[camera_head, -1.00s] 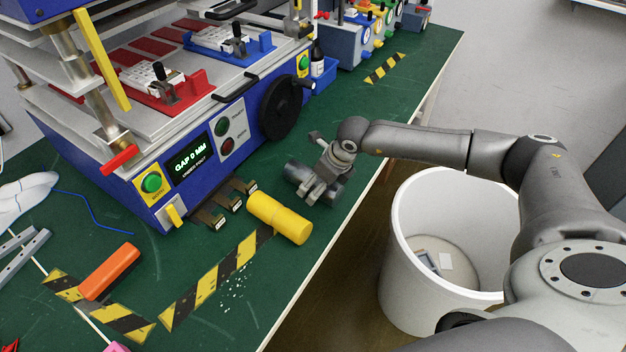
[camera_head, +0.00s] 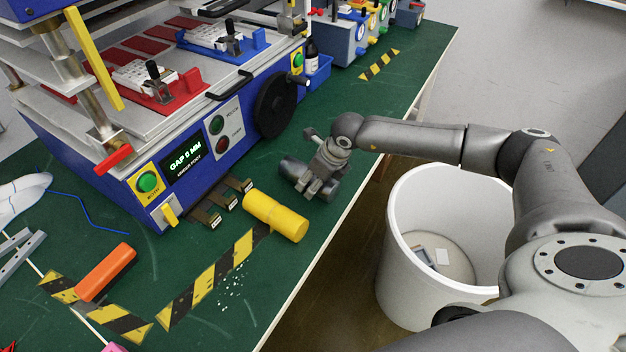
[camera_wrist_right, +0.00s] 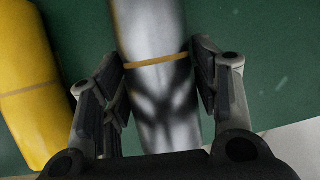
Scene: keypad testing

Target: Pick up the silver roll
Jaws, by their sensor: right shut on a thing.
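The silver roll (camera_head: 293,170) lies on the green table, to the right of the blue machine and just behind the yellow roll. My right gripper (camera_head: 313,186) is down over its middle, shut on it. In the right wrist view the silver roll (camera_wrist_right: 155,75) runs between the two fingers of my right gripper (camera_wrist_right: 160,88), with a thin tan band around it. The roll appears to rest on the table; I cannot tell whether it is lifted. My left gripper is not in view.
A yellow roll (camera_head: 275,216) lies close in front; it also shows in the right wrist view (camera_wrist_right: 25,90). The blue machine (camera_head: 205,165) with a black handwheel (camera_head: 275,103) stands left. A white bin (camera_head: 400,250) stands beyond the table's right edge. An orange block (camera_head: 106,271) lies front left.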

